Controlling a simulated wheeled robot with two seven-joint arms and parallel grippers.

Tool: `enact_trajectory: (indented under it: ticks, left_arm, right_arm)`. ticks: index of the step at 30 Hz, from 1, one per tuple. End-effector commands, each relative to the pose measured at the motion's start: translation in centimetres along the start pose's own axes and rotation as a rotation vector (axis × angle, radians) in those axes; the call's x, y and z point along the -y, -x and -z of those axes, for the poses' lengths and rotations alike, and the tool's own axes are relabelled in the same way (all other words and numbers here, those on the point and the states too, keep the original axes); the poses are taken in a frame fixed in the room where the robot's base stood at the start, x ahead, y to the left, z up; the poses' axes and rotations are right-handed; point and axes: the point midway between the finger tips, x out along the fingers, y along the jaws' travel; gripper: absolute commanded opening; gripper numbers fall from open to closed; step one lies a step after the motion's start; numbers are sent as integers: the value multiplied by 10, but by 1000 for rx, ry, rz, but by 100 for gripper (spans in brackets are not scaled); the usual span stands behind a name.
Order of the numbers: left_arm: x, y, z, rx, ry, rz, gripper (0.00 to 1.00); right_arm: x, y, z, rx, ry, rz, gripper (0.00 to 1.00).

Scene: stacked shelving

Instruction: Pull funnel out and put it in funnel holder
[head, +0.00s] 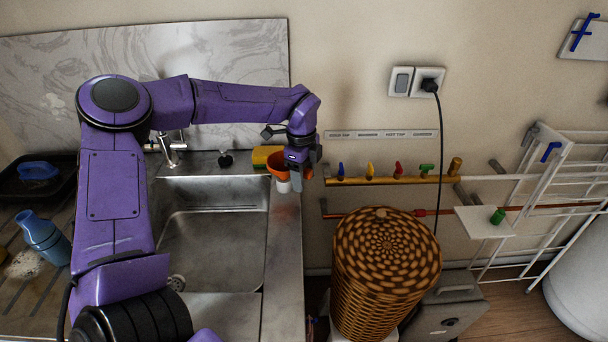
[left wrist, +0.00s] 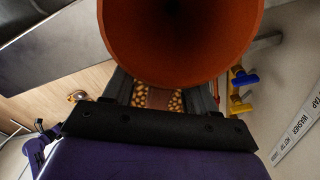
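The orange funnel (head: 277,164) sits at the back right corner of the sink, above a white piece (head: 283,187). My left gripper (head: 298,168) points down right beside it and partly hides it. In the left wrist view the wide mouth of the funnel (left wrist: 180,40) fills the top. Two dark fingers stand apart below its rim, with a narrow brown-red piece (left wrist: 158,97) between them and gaps on both sides. The fingers look open. Their tips are hidden behind the funnel. I cannot make out a funnel holder for certain. My right gripper is not in view.
A woven basket (head: 385,270) stands right of the sink. Pipes with coloured taps (head: 370,171) run along the wall. A white plate (head: 485,222) with a green piece is near a white rack (head: 545,190). A yellow block (head: 262,155) is behind the funnel. The sink basin (head: 212,250) looks empty.

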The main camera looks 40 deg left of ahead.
Motion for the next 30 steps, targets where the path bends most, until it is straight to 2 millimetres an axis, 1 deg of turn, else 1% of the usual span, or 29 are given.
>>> enact_trajectory:
  ticks: [2, 5, 8, 12, 15, 18, 22, 30]
  left_arm:
    - [0, 1, 0, 0, 0, 0, 57]
    - [1, 10, 0, 0, 1, 4, 57]
    - [1, 31, 0, -1, 2, 7, 57]
    - [1, 65, 0, 1, 2, 5, 57]
    - [0, 86, 0, 0, 1, 3, 57]
    - [0, 99, 0, 1, 0, 2, 57]
    - [0, 106, 0, 0, 0, 1, 57]
    - [0, 106, 0, 0, 0, 0, 57]
  right_arm:
    - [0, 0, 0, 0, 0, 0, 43]
    - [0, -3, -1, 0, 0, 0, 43]
    - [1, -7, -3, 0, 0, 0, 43]
    - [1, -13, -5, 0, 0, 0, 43]
    - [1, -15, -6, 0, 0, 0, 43]
    - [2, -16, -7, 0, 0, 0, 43]
    - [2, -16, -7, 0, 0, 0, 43]
    - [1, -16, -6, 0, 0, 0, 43]
